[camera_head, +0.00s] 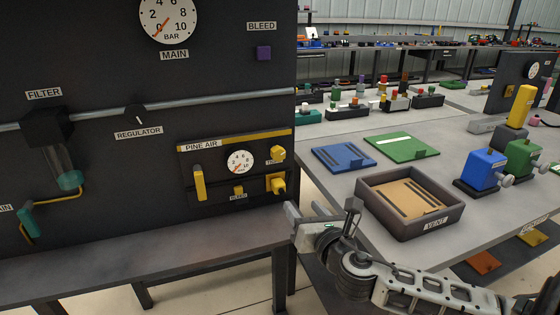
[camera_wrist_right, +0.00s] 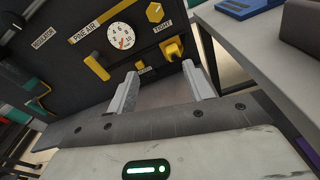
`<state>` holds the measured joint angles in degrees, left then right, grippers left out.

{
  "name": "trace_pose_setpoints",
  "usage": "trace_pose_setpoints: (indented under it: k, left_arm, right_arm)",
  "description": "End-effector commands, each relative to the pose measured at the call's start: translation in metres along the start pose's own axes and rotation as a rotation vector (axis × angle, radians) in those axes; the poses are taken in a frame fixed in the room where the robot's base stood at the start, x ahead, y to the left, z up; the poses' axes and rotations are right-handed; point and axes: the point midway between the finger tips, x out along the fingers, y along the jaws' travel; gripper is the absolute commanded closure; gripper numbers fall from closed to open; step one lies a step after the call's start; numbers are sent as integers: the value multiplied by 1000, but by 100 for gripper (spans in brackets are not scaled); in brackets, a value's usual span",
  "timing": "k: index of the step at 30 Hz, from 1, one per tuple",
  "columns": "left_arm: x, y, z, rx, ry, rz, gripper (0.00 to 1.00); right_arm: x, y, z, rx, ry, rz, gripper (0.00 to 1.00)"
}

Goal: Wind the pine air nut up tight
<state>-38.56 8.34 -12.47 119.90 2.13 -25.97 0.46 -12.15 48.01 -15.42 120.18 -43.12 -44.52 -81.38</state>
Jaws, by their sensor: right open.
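The dark panel's PINE AIR section (camera_head: 235,165) carries a yellow hexagonal piece (camera_head: 278,154) at its upper right, with a TIGHT label close below it. Under the label a yellow block-like fitting (camera_head: 278,185) sticks out; I cannot tell for certain which of the two is the nut. The right wrist view shows the hexagonal piece (camera_wrist_right: 154,12) and the fitting (camera_wrist_right: 173,50) ahead of the fingers. My right gripper (camera_head: 300,216) is open and empty, in front of and below the fitting, apart from it. It also shows in the right wrist view (camera_wrist_right: 160,76). My left gripper is out of view.
The PINE AIR section also has a gauge (camera_head: 239,161), a yellow lever (camera_head: 199,183) and a small bleed button (camera_head: 238,190). A brown VENT tray (camera_head: 440,228) and blue (camera_head: 343,159) and green (camera_head: 402,147) plates lie on the table at right. A grey ledge runs below the panel.

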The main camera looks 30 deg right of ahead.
Motion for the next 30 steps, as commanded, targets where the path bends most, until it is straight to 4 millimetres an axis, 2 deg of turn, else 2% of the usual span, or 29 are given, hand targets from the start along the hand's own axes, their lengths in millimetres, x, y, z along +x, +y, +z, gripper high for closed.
trace_pose_setpoints:
  k: [1,3,6,11,24,30]
  left_arm:
    - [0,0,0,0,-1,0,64]
    - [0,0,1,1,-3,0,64]
    - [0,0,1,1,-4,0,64]
    - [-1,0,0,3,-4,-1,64]
    - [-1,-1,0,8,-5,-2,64]
    - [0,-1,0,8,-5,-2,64]
  right_arm:
    - [5,-2,16,-105,-46,0,49]
    - [9,-2,29,-193,-83,-4,49]
    - [17,-3,36,-233,-101,-9,49]
    - [42,-3,39,-228,-101,-10,49]
    - [135,-3,45,-224,-96,-9,49]
    - [160,-3,46,-223,-95,-8,49]
